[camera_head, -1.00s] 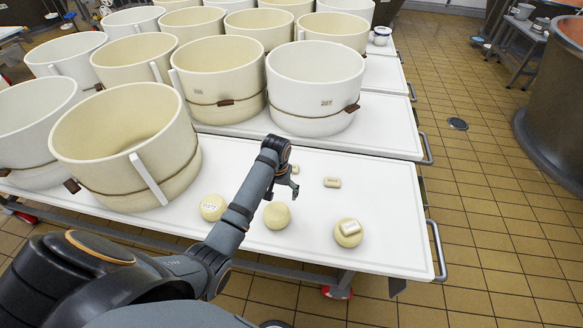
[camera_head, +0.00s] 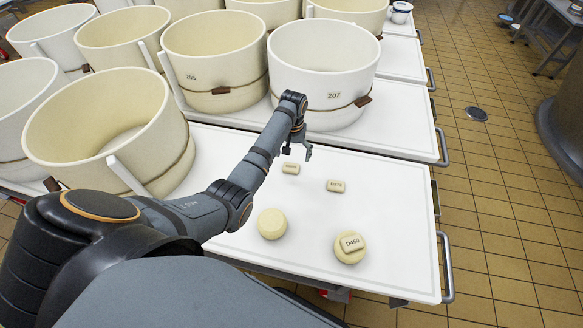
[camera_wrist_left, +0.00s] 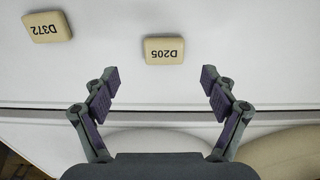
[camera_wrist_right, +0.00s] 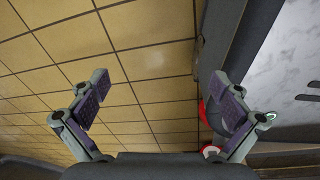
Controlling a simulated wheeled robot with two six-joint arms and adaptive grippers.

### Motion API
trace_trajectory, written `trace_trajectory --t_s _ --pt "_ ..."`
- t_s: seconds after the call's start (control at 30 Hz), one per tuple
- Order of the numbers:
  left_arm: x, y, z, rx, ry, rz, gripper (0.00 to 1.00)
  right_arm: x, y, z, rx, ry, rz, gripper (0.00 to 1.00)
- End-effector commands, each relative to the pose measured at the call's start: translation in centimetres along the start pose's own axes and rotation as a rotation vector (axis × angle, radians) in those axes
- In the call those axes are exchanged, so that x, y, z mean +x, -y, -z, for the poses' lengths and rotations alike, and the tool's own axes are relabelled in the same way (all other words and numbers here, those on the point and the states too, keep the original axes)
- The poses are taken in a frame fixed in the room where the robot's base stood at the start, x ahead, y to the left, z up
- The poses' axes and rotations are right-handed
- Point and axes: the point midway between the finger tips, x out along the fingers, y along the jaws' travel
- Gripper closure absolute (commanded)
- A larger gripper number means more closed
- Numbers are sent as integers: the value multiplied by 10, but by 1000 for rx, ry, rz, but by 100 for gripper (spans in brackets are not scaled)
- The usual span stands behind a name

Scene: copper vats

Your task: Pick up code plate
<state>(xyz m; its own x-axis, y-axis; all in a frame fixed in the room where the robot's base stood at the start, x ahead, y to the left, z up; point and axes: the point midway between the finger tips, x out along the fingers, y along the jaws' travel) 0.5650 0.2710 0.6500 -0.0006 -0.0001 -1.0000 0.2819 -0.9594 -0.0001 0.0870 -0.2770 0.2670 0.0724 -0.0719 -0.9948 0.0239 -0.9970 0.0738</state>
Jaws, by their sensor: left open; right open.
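Two small cream code plates lie flat on the white table. The nearer one to my left gripper (camera_head: 298,150) shows in the head view (camera_head: 290,168), and the left wrist view reads D205 on it (camera_wrist_left: 164,50). The other plate (camera_head: 336,186) lies to its right and reads D372 in the left wrist view (camera_wrist_left: 47,27). A third plate, D450 (camera_head: 351,243), rests on a round cream cheese (camera_head: 349,256). My left gripper is open and empty above the table, with D205 ahead of and roughly between its fingertips. My right gripper (camera_wrist_right: 165,92) is open and empty over the tiled floor.
Another round cream cheese (camera_head: 272,223) sits bare on the white table (camera_head: 395,200). Large cream vats stand behind and left, with vat 207 (camera_head: 320,75) just beyond the left gripper. A metal rail (camera_head: 446,265) edges the table's right side.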

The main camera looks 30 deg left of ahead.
Motion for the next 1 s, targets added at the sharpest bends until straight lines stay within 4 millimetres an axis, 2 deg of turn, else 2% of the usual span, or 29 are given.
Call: trace_trajectory --t_s 0.1,0.27,0.47,0.53,0.63,0.83,1.0 --pt "14 0 0 0 -1 0 15 4 0 7 0 -11 -1 0" --pt "18 0 0 0 -1 0 15 4 -1 24 1 -39 -2 0" --pt "51 7 -2 0 1 0 15 13 -3 24 0 -34 -4 0" --pt "61 6 -2 0 -1 0 15 13 -5 29 -1 -35 -7 0" --pt "67 6 -2 1 -1 0 15 12 -5 36 -1 -41 -7 0" --pt "66 6 -2 1 -2 0 15 12 -4 35 0 -38 -5 0" --pt "66 6 -2 1 -2 0 37 12 -3 35 0 -38 -5 0"
